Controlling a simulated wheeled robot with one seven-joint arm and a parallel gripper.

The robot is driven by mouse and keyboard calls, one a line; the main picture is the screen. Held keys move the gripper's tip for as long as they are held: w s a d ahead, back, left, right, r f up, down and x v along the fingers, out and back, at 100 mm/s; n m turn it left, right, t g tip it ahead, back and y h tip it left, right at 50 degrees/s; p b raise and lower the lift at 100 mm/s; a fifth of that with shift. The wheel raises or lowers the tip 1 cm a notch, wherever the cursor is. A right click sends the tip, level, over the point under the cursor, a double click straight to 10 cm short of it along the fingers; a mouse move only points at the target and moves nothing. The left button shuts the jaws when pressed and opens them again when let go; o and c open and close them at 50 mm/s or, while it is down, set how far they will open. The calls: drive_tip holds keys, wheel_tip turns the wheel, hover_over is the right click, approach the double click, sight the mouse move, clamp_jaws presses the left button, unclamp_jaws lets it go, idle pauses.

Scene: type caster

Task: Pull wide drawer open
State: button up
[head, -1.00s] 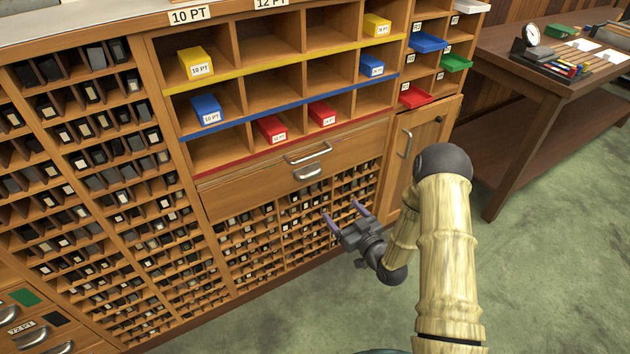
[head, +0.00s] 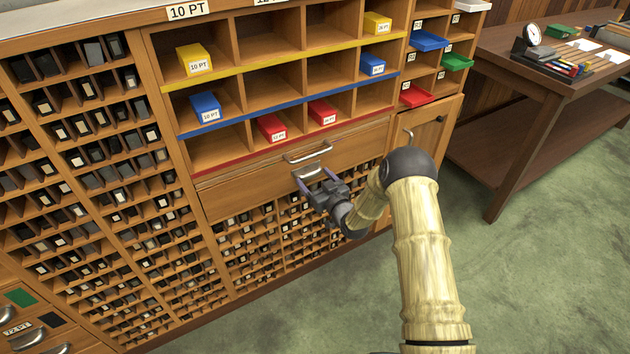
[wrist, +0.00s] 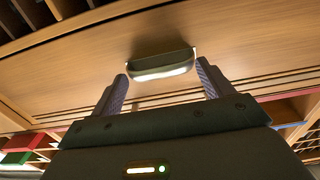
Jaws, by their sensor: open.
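The wide drawer (head: 240,190) has a plain wooden front below the red-edged row of compartments in the head view. It looks closed. Its metal cup handle (head: 308,169) sits near the middle of the front. My gripper (head: 315,178) is open, with its two purple-grey fingers just in front of and slightly below this handle. In the wrist view the handle (wrist: 160,66) lies between the open fingertips (wrist: 162,74), with the drawer front (wrist: 245,45) behind. Nothing is held, and contact cannot be told.
Small type compartments (head: 255,240) fill the cabinet below. A cupboard door (head: 430,125) is to the right, partly hidden by my arm. A dark table (head: 530,90) stands farther right; green floor (head: 520,280) is clear.

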drive_tip(key=shift+w, duration=0.1)
drive_tip(key=c, duration=1.2)
drive_tip(key=shift+c, duration=0.2)
